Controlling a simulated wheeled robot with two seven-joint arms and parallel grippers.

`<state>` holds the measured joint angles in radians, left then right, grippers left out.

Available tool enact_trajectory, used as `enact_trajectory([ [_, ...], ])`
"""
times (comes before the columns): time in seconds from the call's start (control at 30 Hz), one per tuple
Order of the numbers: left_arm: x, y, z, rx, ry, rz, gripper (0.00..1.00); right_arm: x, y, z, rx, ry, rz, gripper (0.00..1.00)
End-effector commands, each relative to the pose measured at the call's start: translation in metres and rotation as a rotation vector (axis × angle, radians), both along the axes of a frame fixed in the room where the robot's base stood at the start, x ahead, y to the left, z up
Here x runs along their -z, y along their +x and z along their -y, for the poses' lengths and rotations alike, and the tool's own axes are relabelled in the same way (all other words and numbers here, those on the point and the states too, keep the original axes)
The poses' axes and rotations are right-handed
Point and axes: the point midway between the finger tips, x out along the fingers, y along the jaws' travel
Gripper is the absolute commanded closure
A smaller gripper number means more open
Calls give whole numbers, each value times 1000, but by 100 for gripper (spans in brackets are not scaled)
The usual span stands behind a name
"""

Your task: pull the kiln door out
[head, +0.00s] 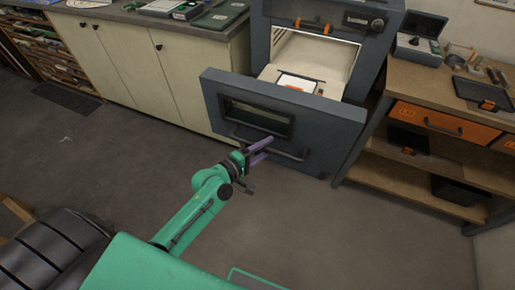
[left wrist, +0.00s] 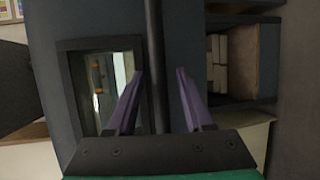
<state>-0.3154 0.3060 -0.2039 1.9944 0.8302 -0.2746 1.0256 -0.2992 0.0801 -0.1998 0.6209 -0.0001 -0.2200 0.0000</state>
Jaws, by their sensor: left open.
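The dark grey kiln door (head: 325,130) stands out in front of the kiln (head: 374,58), with the lit interior open behind it. The door has a dark window (head: 258,115) and a dark bar handle (head: 286,153) below it. My left gripper (head: 264,150), with purple fingers, is open at the left part of the handle. In the left wrist view the handle (left wrist: 155,60) runs upright between the open fingers (left wrist: 161,72). Neither finger visibly presses on it. The door window (left wrist: 105,88) shows left of it. My right gripper is not in view.
A light flat piece (head: 297,84) lies on the pale surface behind the door. Cream cabinets (head: 125,60) stand left of the kiln. A wooden bench (head: 430,84) with orange drawers (head: 440,122) stands close on the right. The floor (head: 330,225) in front is clear.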

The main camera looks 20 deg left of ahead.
Motion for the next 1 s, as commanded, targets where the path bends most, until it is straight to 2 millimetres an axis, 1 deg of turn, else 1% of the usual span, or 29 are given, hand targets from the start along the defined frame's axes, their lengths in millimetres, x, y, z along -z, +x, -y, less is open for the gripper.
enact_trajectory([
  [0.07,1,-7,-4,-1,2,-1,48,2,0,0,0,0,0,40],
  [0.17,-2,-24,-11,2,3,-3,48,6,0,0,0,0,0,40],
  [0.4,-10,-76,-37,5,5,-6,48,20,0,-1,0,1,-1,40],
  [0.5,-13,-95,-47,3,6,-7,48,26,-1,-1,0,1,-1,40],
  [0.57,-17,-105,-50,7,3,-7,48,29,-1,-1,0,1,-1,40],
  [0.6,-17,-110,-55,2,6,-6,48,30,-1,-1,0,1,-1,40],
  [0.7,-21,-120,-60,2,5,-5,48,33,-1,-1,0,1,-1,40],
  [0.8,-24,-125,-62,2,2,-3,48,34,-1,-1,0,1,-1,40],
  [1.0,-26,-126,-62,1,-1,-1,48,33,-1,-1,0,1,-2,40],
])
